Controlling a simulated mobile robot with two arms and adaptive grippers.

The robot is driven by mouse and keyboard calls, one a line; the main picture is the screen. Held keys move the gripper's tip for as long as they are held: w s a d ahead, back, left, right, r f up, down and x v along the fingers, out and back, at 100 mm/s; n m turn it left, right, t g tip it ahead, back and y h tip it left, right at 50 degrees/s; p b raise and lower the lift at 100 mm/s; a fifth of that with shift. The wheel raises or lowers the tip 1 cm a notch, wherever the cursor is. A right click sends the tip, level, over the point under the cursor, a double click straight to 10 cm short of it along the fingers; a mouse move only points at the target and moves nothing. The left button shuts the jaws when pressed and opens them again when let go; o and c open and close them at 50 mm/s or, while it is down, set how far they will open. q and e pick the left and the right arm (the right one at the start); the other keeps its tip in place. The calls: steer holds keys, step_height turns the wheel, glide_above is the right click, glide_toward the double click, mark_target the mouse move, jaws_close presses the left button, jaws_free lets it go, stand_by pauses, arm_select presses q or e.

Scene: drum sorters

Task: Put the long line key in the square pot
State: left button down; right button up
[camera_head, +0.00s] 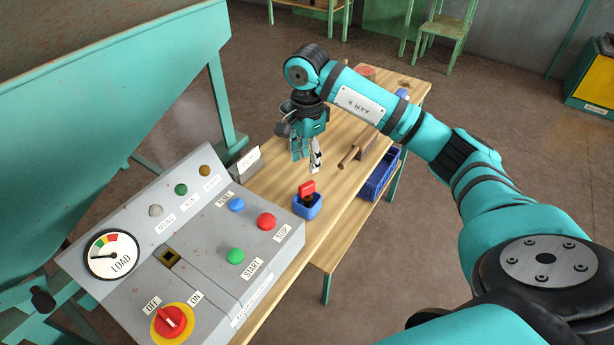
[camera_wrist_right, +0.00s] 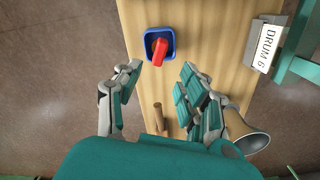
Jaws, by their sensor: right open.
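The key with a red head (camera_head: 307,187) stands in the small blue square pot (camera_head: 307,211) on the wooden table. Its lower part is hidden inside the pot. The red head (camera_wrist_right: 160,50) and the blue pot's rim (camera_wrist_right: 148,44) also show at the top of the right wrist view. My right gripper (camera_head: 307,165) is open and empty, above the table near the pot and apart from the key. Its spread fingers (camera_wrist_right: 161,70) show in the wrist view, with the pot beyond them. My left gripper is not in view.
A grey control panel (camera_head: 190,225) with several buttons, a gauge and a red switch stands at the left. A wooden mallet (camera_head: 352,152) lies behind the pot. A blue crate (camera_head: 378,178) sits right of the tabletop.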

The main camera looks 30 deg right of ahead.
steer(key=shift+r, duration=1.45)
stand_by(1.2)
